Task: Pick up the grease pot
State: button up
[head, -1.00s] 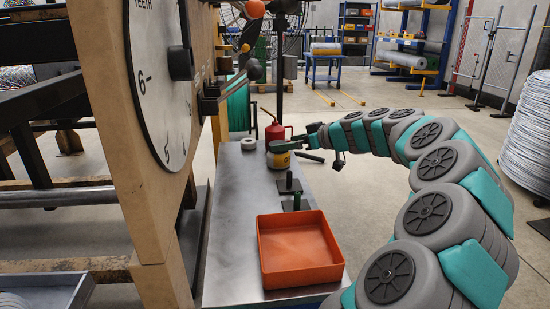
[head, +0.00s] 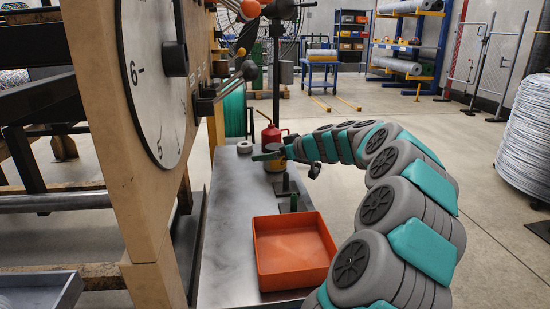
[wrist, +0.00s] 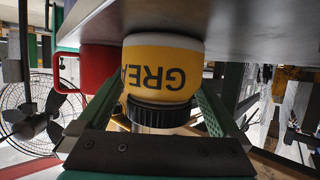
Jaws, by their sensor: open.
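The yellow grease pot (wrist: 165,70), with black "GREA" lettering and a dark ribbed lid, appears upside down in the wrist view. Its base meets the grey bench top (wrist: 245,25). My gripper (wrist: 162,98) is open, with one green finger on each side of the pot; I cannot tell whether either touches it. In the head view my gripper (head: 268,156) is at the far end of the bench, and the pot (head: 276,167) is partly hidden behind it.
A red oil can (head: 271,136) stands just behind the pot, and a pale ring (head: 234,149) lies to its left. Dark upright posts (head: 286,183) and an orange tray (head: 293,250) are nearer on the bench. A large dial (head: 150,75) stands at left.

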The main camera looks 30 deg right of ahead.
jog(key=shift+w+a+f, duration=0.1)
jog(key=shift+w+f, duration=0.05)
jog(key=shift+w, duration=0.2)
jog(key=c, duration=1.5)
